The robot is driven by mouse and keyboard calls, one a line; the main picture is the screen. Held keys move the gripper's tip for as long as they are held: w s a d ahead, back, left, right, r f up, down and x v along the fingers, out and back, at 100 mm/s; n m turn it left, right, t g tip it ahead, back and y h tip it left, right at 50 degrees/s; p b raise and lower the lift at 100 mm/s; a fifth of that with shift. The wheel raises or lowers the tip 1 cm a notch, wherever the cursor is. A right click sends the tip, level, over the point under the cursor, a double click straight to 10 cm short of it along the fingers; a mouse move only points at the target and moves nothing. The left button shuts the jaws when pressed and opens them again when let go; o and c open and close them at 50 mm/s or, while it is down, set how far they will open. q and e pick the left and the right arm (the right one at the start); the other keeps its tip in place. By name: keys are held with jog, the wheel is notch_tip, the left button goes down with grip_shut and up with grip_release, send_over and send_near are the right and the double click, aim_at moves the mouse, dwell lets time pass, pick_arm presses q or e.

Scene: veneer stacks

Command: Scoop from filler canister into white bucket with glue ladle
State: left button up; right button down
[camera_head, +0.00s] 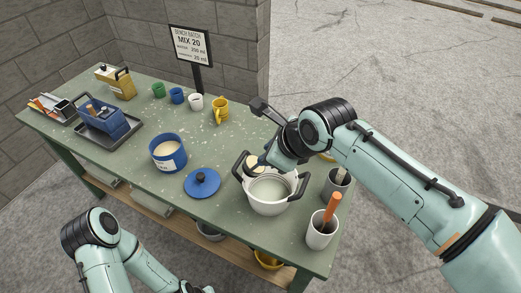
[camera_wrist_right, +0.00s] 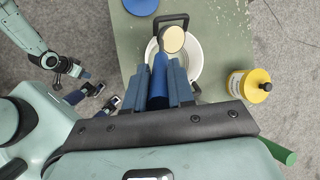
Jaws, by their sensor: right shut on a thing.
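The filler canister (camera_head: 168,160) is a blue tub with a white label, open, with cream filler inside, standing mid-bench. The white bucket (camera_head: 268,207) stands right of it, with dark handles and pale grey contents. My right gripper (camera_head: 282,152) is shut on the glue ladle's blue handle and is above the bucket's back rim. The ladle bowl (camera_wrist_right: 173,39) is over the bucket (camera_wrist_right: 193,68) in the right wrist view and shows a round cream surface. My left gripper (camera_wrist_right: 88,92) hangs off the bench's front side; its jaw state is unclear.
A blue lid (camera_head: 202,182) lies between canister and bucket. A white cup with an orange handle (camera_head: 321,232) and a grey cup (camera_head: 337,184) stand right. Mugs, a blue caddy (camera_head: 103,122) and a sign (camera_head: 190,44) stand behind and left.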

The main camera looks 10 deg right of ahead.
pick_arm(q)
jog(key=s+f+g+b, duration=0.1)
jog(key=s+f+b, duration=0.9)
jog(key=f+b, duration=0.4)
pick_arm(e)
jog(key=s+d+f+m+t+y+p, duration=0.1)
jog(key=d+f+m+y, duration=0.1)
jog(key=d+f+y, duration=0.45)
jog(key=d+f+m+t+y, duration=0.1)
jog(key=d+f+t+y, duration=0.15)
jog(key=d, duration=0.65)
pick_arm(q)
jog(key=w+a+f+t+b, duration=0.1)
jog(key=w+f+b, duration=0.3)
jog(key=f+b, duration=0.4)
jog(key=shift+w+f+n, duration=0.15)
jog(key=shift+f+n, duration=0.15)
jog(key=shift+f, duration=0.1)
pick_arm(e)
jog(key=d+f+m+t+y, duration=0.3)
jog(key=f+m+y, duration=0.1)
jog(key=f, duration=0.6)
jog(key=shift+s+f+y, duration=0.3)
jog(key=shift+y, duration=0.6)
